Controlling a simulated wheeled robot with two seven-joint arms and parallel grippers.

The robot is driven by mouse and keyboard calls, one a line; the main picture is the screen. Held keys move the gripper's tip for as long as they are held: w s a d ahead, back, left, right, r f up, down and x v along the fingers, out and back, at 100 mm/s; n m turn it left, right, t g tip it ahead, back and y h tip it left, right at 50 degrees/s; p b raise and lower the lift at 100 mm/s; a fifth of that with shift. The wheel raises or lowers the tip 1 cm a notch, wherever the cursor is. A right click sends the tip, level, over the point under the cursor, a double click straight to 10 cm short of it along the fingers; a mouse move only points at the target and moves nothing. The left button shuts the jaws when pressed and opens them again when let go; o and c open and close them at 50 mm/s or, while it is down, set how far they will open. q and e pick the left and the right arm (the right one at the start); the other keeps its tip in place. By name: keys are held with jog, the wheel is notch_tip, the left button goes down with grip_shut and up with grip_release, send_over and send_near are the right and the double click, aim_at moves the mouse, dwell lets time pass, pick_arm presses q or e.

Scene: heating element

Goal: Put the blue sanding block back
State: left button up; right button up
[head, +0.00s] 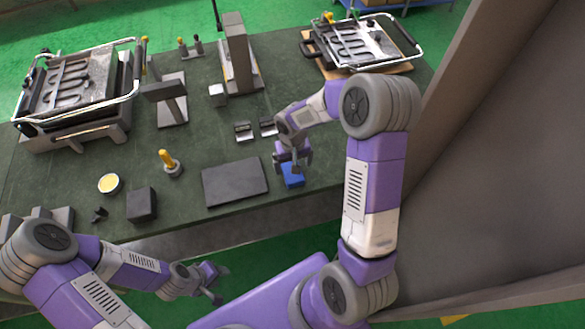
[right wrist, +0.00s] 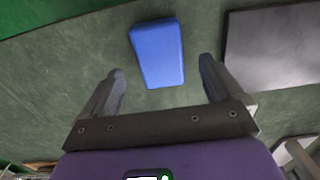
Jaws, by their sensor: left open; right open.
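The blue sanding block (head: 292,180) lies on the green table top (head: 120,172), just right of a flat dark plate (head: 234,182). In the right wrist view the blue block (right wrist: 157,53) lies ahead of the fingertips, roughly centred between them and not held. My right gripper (head: 293,163) is above the block in the head view, and partly covers it. In the right wrist view my right gripper (right wrist: 160,82) is open and empty. My left gripper (head: 217,280) is open and empty, low in front of the table's front edge.
The dark plate (right wrist: 280,48) lies close to the right finger in the wrist view. A black cube (head: 141,205), a yellow-handled tool (head: 170,163) and a yellow round tin (head: 109,184) stand left. Small metal blocks (head: 244,130) lie behind. A heating-element fixture (head: 75,90) stands back left.

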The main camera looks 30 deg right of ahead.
pick_arm(q)
jog(key=shift+r+p, duration=0.55)
jog(key=shift+r, duration=0.1)
pick_arm(e)
notch_tip(320, 180, up, 7)
jog(key=shift+r, duration=0.15)
